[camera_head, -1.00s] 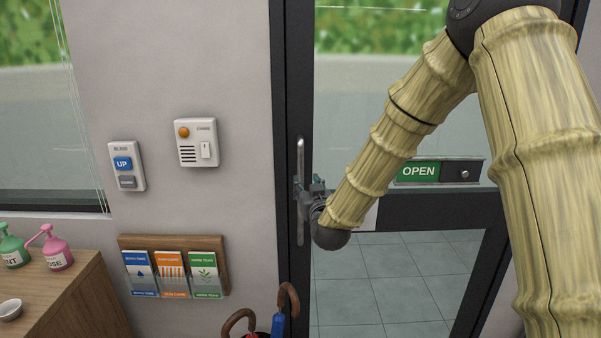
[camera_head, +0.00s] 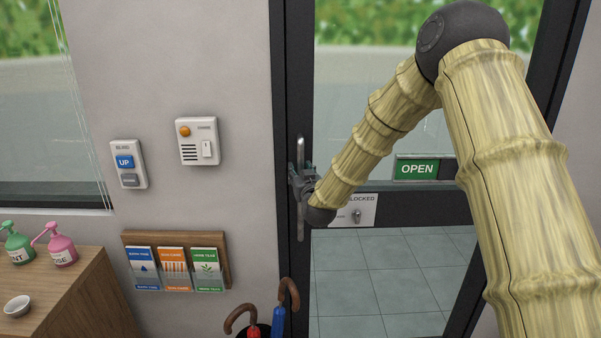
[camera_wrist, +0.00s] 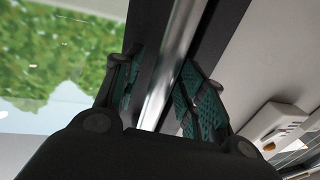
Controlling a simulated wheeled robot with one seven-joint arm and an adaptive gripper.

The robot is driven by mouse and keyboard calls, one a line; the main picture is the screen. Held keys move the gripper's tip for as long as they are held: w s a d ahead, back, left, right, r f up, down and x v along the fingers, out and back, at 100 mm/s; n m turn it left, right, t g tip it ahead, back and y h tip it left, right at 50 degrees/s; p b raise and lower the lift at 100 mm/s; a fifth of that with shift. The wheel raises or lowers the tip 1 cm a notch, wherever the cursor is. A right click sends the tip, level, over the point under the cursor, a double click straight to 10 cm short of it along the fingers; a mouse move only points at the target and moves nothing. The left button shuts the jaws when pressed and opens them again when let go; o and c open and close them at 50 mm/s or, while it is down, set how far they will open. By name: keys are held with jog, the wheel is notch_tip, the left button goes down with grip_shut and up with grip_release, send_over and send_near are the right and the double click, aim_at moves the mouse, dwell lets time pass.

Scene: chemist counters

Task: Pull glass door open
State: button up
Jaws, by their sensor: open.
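The glass door (camera_head: 400,265) has a dark frame and fills the right half of the head view; it looks shut. A vertical metal bar handle (camera_head: 300,223) stands on its left frame. My gripper (camera_head: 300,178) is at the upper-middle part of the handle. In the wrist view my gripper (camera_wrist: 155,95) is open, with its teal-padded fingers on either side of the handle (camera_wrist: 170,70). A gap shows between the bar and the fingers. The fingers partly hide the handle in the head view.
A green OPEN sign (camera_head: 417,169) and a lock plate (camera_head: 357,211) are on the door. Umbrellas (camera_head: 279,310) stand by the wall near the door's lower left. A leaflet rack (camera_head: 226,262), an intercom (camera_head: 198,141) and a blind switch (camera_head: 128,164) are on the wall. A wooden counter (camera_head: 75,300) is at left.

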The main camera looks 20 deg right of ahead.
grip_shut()
